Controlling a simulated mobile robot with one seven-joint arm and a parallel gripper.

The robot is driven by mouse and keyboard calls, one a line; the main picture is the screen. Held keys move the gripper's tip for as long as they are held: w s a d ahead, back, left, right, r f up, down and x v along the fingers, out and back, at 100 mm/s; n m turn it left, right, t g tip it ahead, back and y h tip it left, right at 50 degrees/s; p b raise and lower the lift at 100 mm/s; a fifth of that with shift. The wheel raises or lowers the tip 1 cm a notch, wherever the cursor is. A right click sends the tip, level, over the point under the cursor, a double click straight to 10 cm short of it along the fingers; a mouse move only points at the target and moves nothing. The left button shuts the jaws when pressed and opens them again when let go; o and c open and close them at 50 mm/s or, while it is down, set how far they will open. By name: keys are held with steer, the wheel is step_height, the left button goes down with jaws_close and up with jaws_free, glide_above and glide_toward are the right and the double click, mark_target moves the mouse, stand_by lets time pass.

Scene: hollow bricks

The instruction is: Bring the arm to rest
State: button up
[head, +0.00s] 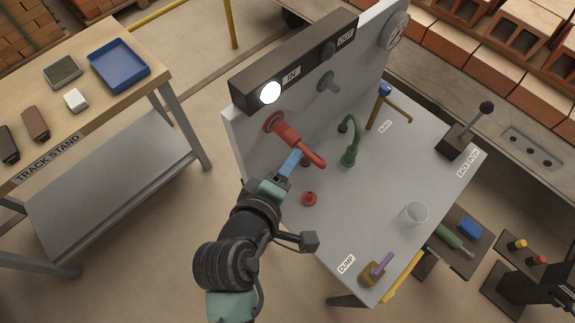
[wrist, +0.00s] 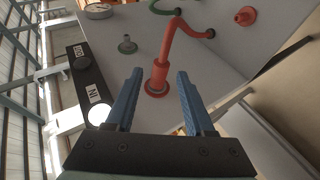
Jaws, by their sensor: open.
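My gripper (head: 292,160) is at the panel's front, its blue fingers close to the red pipe (head: 292,137) on the grey upright panel (head: 247,145). In the wrist view my gripper (wrist: 159,74) is open, fingers apart with nothing clamped. The red pipe (wrist: 161,74) shows between the fingertips in that view; whether it lies between them or just beyond, I cannot tell. My arm reaches up from the lower middle of the head view.
A dark box (head: 295,62) with a lit white lamp tops the panel. Left is a track stand (head: 110,150).

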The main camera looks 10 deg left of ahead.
stand_by(0.4)
steer(key=w+d+r+m+t+y, duration=0.1)
steer(key=w+r+m+t, duration=0.3)
steer(key=r, duration=1)
steer(key=w+r+m+t, duration=0.3)
steer(key=w+r, duration=0.2)
steer(key=r, duration=0.8)
steer(key=s+d+r+m+t, duration=0.1)
steer(key=s+r+m+t, duration=0.1)
steer(key=r, duration=0.7)
steer(key=s+d+r+m+t+y, duration=0.1)
steer(key=s+r+t, duration=0.3)
steer(key=r, duration=0.5)
steer(key=s+d+r+m+t, duration=0.1)
steer(key=s+r+m+t, duration=0.1)
steer(key=r, duration=0.8)
steer(key=shift+s+d+m+t, duration=0.3)
steer(key=shift+s+m+t, duration=0.15)
steer(key=shift+s, duration=0.55)
steer(key=shift+f, duration=0.15)
